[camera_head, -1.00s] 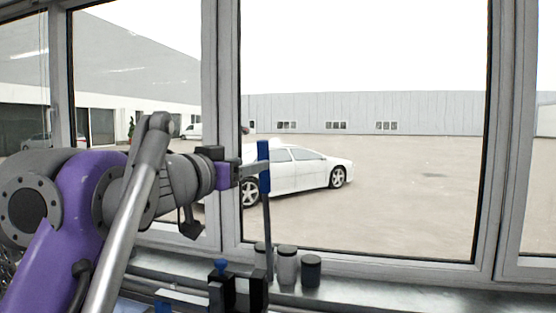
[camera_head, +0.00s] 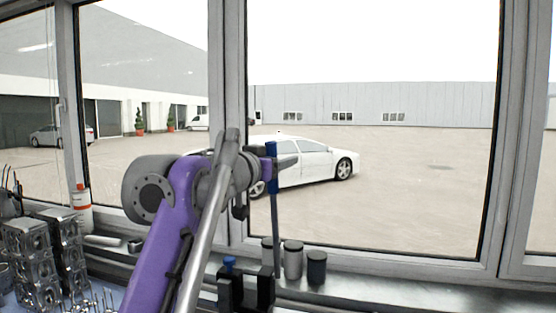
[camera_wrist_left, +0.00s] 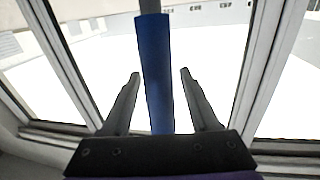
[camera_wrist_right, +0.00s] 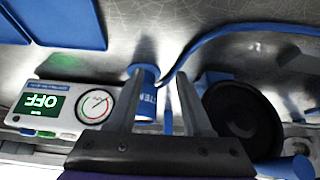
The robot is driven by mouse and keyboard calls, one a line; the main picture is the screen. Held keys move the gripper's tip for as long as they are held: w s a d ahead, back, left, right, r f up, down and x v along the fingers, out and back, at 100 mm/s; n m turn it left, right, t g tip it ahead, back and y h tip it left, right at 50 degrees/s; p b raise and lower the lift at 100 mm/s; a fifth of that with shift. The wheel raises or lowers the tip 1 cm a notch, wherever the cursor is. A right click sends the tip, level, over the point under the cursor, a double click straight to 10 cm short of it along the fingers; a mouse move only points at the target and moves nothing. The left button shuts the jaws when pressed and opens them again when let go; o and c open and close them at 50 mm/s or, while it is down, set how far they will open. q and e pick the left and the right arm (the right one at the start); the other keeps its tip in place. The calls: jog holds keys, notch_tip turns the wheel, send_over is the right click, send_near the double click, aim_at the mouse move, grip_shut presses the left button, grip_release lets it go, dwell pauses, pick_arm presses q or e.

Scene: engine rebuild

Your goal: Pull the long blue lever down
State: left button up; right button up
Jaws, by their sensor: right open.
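The long blue lever (camera_head: 272,155) stands upright near the window in the head view. It has a blue handle on a thin shaft that runs down to a black base. My left gripper (camera_head: 266,172) is at the handle, partly hidden by my own arm. In the left wrist view, the handle (camera_wrist_left: 154,85) rises between the two fingers of my left gripper (camera_wrist_left: 160,74). The fingers are apart, one on each side, with narrow gaps showing beside the handle. My right gripper (camera_wrist_right: 160,84) is out of the head view; its wrist view shows its fingers apart.
Grey canisters (camera_head: 292,260) stand just right of the lever on the sill. Metal engine blocks (camera_head: 35,265) and a white-and-red bottle (camera_head: 81,210) are at the left. A gauge box reading OFF (camera_wrist_right: 60,108) and a black round part (camera_wrist_right: 243,118) lie near my right gripper.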

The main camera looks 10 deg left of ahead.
pick_arm(q)
grip_shut()
dwell(1.3)
